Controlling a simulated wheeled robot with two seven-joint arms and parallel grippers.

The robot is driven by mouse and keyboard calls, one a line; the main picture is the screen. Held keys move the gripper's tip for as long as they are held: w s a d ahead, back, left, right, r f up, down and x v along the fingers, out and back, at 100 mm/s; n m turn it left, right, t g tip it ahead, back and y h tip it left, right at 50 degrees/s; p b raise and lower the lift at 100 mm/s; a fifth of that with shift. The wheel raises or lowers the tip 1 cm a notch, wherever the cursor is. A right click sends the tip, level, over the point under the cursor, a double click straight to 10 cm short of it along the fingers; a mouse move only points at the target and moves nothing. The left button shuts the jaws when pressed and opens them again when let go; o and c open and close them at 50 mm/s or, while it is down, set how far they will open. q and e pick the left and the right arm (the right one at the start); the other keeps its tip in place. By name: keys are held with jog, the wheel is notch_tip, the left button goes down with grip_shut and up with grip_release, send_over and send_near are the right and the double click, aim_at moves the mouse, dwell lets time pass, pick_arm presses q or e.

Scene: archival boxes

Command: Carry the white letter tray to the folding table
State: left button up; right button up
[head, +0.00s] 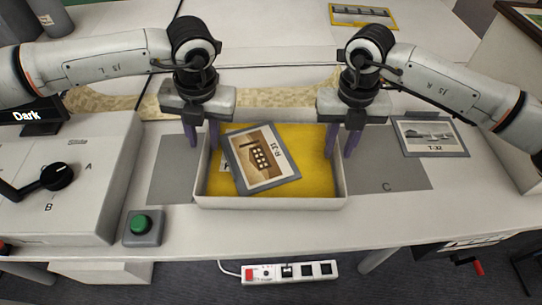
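The white letter tray (270,202) stands on the white table in the middle of the head view. It has a yellow floor, and a framed picture card marked R-31 (263,160) lies tilted in it, partly over another label. My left gripper (202,142) is open, its two purple fingers apart at the tray's left wall, seemingly on either side of it. My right gripper (340,152) is open in the same way at the right wall. I cannot tell whether any finger touches the tray. I cannot tell for sure which surface is the folding table.
A grey box with a black knob (57,177) stands at left, with a green button (141,223) beside it. A framed card T-32 (430,137) lies at right. Grey mats flank the tray. A power strip (289,272) is on the floor. Another white surface (275,35) lies behind.

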pick_arm(q)
jog(key=shift+f, duration=0.35)
pick_arm(e)
jog(key=shift+f, duration=0.35)
pick_arm(q)
jog(key=shift+c, duration=0.4)
pick_arm(e)
jog(key=shift+c, duration=0.4)
pick_arm(q)
grip_shut()
pick_arm(e)
grip_shut()
pick_arm(q)
jog(key=shift+r, duration=0.1)
pick_arm(e)
jog(key=shift+r, duration=0.15)
